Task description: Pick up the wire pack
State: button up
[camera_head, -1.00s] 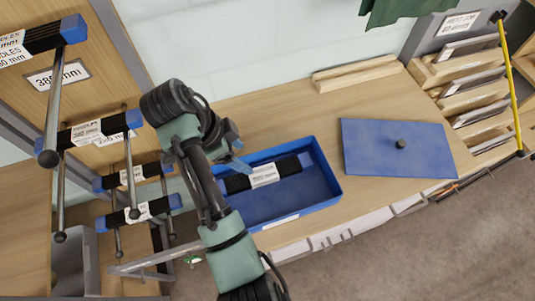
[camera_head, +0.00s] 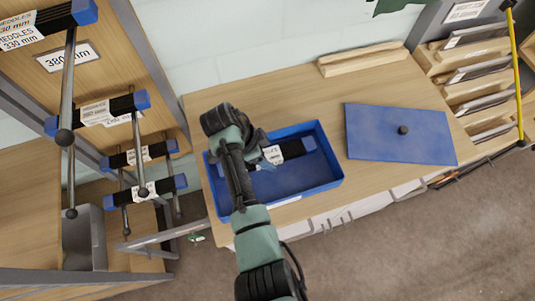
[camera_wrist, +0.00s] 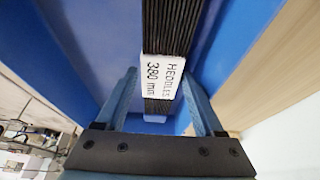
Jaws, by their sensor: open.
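The wire pack is a black bundle of strips with blue ends and a white label reading "HEDDLES 380 mm". It lies in the blue tray (camera_head: 327,158) on the workbench. In the head view its right part (camera_head: 293,149) shows, and my arm hides its left part. In the wrist view the pack (camera_wrist: 172,28) runs down the picture between the fingers. My gripper (camera_wrist: 161,82) is open, with one finger on each side of the labelled middle. Gaps show beside the label, and I cannot tell whether the fingers reach its full depth.
A flat blue lid (camera_head: 400,135) with a dark knob lies right of the tray. Wooden strips (camera_head: 363,59) lie at the bench's back. A rack with several labelled heddle packs on rods (camera_head: 102,112) stands at left. Slotted wooden holders (camera_head: 477,72) stand at right.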

jog(key=shift+f, duration=0.2)
grip_shut()
jog(key=shift+w+r, duration=0.1)
dwell(0.4)
